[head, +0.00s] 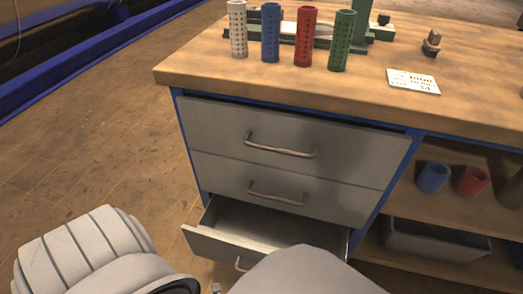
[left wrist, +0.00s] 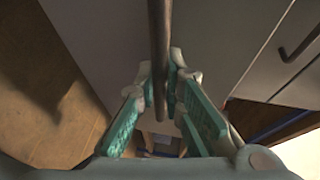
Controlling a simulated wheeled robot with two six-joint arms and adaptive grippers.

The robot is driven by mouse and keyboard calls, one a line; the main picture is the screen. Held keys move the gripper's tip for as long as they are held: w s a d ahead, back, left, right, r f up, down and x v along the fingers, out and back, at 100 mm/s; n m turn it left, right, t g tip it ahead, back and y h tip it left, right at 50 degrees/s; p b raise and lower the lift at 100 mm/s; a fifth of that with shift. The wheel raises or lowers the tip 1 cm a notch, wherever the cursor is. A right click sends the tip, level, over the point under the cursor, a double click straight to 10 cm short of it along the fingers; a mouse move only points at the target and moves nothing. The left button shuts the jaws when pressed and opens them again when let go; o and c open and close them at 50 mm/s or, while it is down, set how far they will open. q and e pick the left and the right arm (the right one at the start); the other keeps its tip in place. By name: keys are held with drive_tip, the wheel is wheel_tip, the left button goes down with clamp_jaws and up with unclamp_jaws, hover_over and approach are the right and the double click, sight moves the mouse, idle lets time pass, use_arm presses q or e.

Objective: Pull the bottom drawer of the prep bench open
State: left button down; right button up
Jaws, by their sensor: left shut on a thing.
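The prep bench has a wooden top and a stack of three grey drawers in a blue frame. The bottom drawer (head: 285,222) stands pulled out, and its empty-looking interior shows behind the tilted-looking front panel. Its handle (head: 239,264) is mostly hidden behind my arm in the head view. In the left wrist view the handle bar (left wrist: 159,30) runs between the teal-padded fingers of my left gripper (left wrist: 163,85), which is shut on it. My right gripper is not in view.
The middle drawer (head: 225,178) and top drawer (head: 225,122) are closed. White, blue, red and green perforated cylinders (head: 270,32) and a label card (head: 414,82) stand or lie on the bench top (head: 200,70). Shelves at right hold cups and a grey bin (head: 435,242). Open floor (head: 90,150) lies left.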

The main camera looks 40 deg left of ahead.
use_arm(q)
drive_tip(key=c, duration=2)
unclamp_jaws()
drive_tip(key=shift+o, duration=0.2)
drive_tip(key=s+r, duration=0.2)
drive_tip(key=s, duration=1)
